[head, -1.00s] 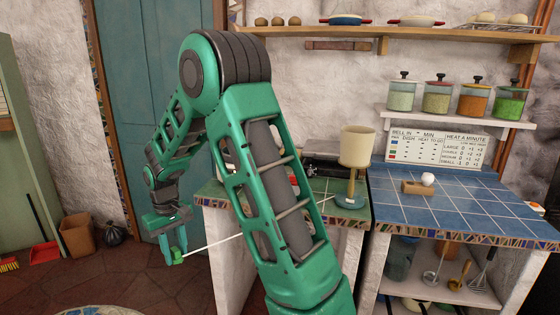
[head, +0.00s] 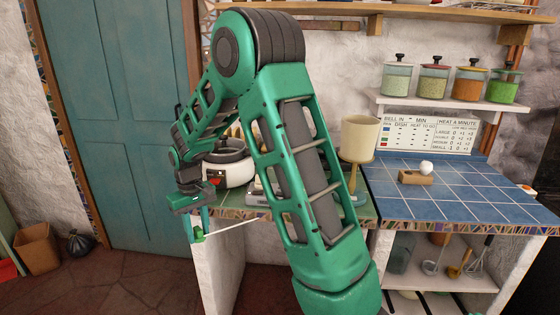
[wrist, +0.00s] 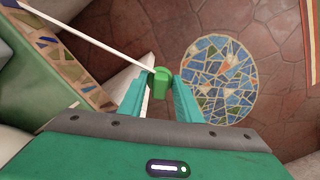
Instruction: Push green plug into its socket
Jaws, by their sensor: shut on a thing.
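The green plug (wrist: 160,82) is between the fingertips of my gripper (wrist: 160,90), which is shut on it. A white cord runs from the plug up and left in the wrist view. In the head view the plug (head: 198,234) hangs in my gripper (head: 197,228) just off the left front corner of the green-topped counter (head: 363,212), with the cord (head: 232,224) stretching right until my arm hides it. No socket can be made out in either view.
A white rice cooker (head: 238,170) and a cream lamp (head: 359,140) stand on the green counter, partly behind my arm. The blue tiled counter (head: 470,205) holds a wooden block with a white ball. A round mosaic (wrist: 207,80) lies on the floor below.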

